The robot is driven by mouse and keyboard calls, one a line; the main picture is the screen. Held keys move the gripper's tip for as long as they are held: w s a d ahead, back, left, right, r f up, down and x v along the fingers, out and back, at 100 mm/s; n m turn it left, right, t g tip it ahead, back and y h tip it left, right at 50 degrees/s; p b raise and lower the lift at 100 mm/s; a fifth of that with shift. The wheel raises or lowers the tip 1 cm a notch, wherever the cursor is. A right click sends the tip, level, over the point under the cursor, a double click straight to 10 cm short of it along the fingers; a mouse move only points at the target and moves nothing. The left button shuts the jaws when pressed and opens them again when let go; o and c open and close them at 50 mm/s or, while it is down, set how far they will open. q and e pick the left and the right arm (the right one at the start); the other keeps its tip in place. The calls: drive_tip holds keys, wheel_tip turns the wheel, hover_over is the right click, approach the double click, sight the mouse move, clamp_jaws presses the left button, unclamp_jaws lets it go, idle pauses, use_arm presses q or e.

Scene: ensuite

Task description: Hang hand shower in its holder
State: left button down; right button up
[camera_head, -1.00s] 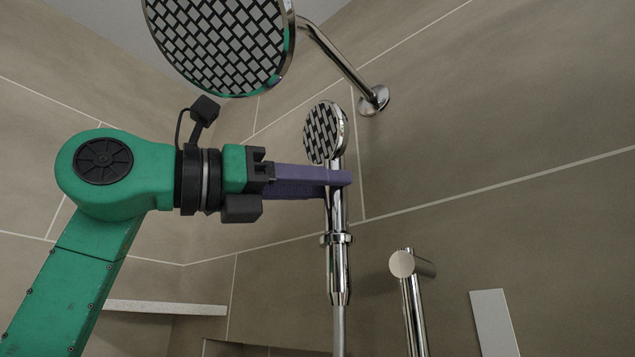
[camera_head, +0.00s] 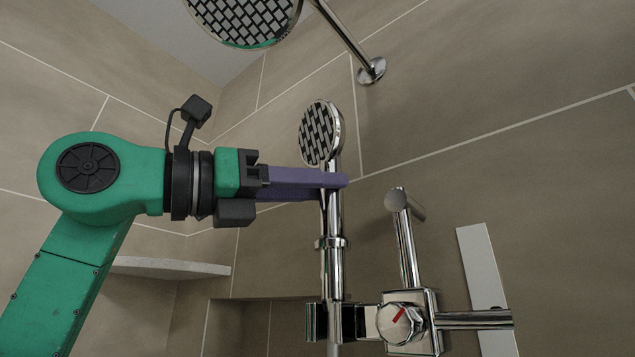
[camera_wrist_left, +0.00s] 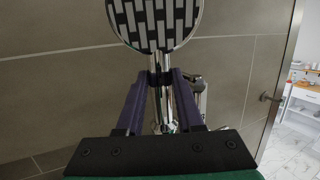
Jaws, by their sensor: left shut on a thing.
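The chrome hand shower (camera_head: 335,210) is upright, its round patterned face (camera_head: 318,134) at the top. The left gripper (camera_head: 333,180) is shut on its handle just below the head, with purple fingers on both sides. In the left wrist view the gripper (camera_wrist_left: 160,82) has the handle between its fingers, below the shower face (camera_wrist_left: 155,20). The holder (camera_head: 350,322) is a chrome and dark clip at the lower middle, beside a knob with a red mark (camera_head: 402,322). The handle's lower end overlaps the clip in the picture; I cannot tell whether it sits inside. The right gripper is not in view.
A chrome rail (camera_head: 405,240) rises behind the knob, right of the hand shower. A large overhead shower (camera_head: 245,18) hangs above on a wall arm (camera_head: 345,42). A ledge (camera_head: 170,267) is at lower left. A pale panel (camera_head: 482,270) is on the right.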

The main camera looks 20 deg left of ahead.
use_arm(q)
drive_tip(key=shift+d+f+b, duration=0.1)
drive_tip(key=shift+f+b, duration=0.85)
drive_tip(key=shift+f, duration=0.45)
drive_tip(key=shift+f+b, duration=0.75)
drive_tip(key=shift+f, duration=0.2)
drive_tip(key=shift+c, duration=2.4)
unclamp_jaws()
drive_tip(key=v, duration=0.1)
drive_tip(key=b+v, duration=0.1)
drive_tip(key=v, duration=0.1)
drive_tip(key=b+v, duration=0.1)
drive_tip(key=shift+s+a+f, duration=0.2)
drive_tip(key=shift+a+f, duration=0.05)
drive_tip(key=shift+f, duration=0.1)
drive_tip(key=b, duration=0.2)
approach(321, 226)
drive_tip(key=v, duration=0.5)
drive_tip(key=shift+s, duration=0.1)
